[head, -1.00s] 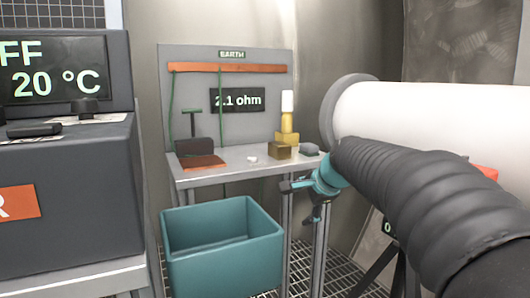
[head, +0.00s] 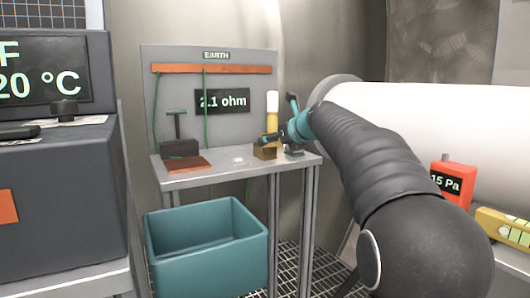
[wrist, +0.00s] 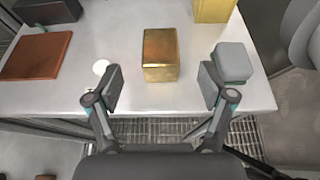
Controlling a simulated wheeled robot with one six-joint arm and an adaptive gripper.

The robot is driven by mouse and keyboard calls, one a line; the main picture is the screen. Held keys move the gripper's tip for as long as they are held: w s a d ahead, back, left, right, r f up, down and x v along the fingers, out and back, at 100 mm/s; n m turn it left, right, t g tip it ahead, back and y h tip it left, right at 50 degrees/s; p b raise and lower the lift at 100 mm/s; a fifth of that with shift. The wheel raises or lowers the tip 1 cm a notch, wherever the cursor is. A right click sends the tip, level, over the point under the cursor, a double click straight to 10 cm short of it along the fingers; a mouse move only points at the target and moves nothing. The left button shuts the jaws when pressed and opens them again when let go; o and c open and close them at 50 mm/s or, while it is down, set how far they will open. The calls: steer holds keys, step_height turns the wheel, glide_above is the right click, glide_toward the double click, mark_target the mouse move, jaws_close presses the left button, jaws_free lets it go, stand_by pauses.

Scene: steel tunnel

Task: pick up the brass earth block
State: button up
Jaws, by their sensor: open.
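The brass earth block (wrist: 160,56) is a gold-coloured cube on the grey table, near its front edge. In the head view the block (head: 265,152) shows partly, close beside my teal gripper (head: 300,125). In the wrist view my gripper (wrist: 163,88) is open and empty. Its two fingers stand apart to the left and right, on the near side of the block, with the block centred between their lines. I cannot tell whether the fingers touch anything.
A grey rounded block (wrist: 232,62) sits right beside the right finger. A white disc (wrist: 101,67) lies near the left finger. A yellow stand (wrist: 213,10) is behind the block. A copper plate (wrist: 35,56) lies left. A teal bin (head: 205,255) stands below the table (head: 225,175).

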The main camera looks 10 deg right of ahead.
steer(key=x, duration=1)
steer(key=shift+w+f, duration=0.15)
steer(key=shift+f, duration=0.05)
steer(key=shift+c, duration=0.2)
steer(key=c, duration=1.4)
